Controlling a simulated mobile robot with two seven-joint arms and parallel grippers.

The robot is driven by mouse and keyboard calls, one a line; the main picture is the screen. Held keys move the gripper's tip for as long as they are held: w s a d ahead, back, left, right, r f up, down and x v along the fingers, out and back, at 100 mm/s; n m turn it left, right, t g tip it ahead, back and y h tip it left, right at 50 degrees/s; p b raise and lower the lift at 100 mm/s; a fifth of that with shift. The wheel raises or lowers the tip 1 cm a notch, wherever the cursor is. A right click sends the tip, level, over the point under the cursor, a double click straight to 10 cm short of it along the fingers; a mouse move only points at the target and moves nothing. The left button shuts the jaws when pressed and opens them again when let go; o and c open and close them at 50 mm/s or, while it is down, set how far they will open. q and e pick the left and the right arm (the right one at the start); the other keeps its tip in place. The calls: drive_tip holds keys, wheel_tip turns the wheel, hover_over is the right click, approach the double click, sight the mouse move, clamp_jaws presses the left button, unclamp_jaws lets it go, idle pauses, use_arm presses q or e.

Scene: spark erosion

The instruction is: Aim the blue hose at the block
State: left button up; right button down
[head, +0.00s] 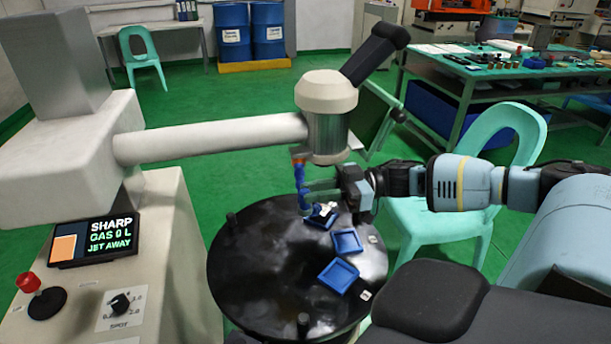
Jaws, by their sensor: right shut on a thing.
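The blue hose (298,172) hangs from under the round machine head, with an orange part at its top. A small pale piece (325,209), which looks like the block, sits in that tray. My right gripper (308,189) reaches in from the right and is shut on the lower part of the hose, just above the tray. The hose tip is small, so its exact aim is hard to tell. My left gripper is not in view.
Two more blue trays (338,276) (346,242) lie on the black round table (255,265). The machine arm (215,138) and head (329,110) stand above it. A control panel with a display (95,240) is at left. A green chair (440,225) stands behind my right arm.

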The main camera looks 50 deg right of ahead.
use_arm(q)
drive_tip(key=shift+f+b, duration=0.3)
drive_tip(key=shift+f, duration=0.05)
use_arm(e)
drive_tip(key=shift+s+d+f+g, duration=0.1)
drive_tip(key=shift+d+g, duration=0.05)
drive_tip(key=shift+g, duration=0.15)
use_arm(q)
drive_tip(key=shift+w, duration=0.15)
use_arm(e)
drive_tip(key=c, duration=1.5)
unclamp_jaws()
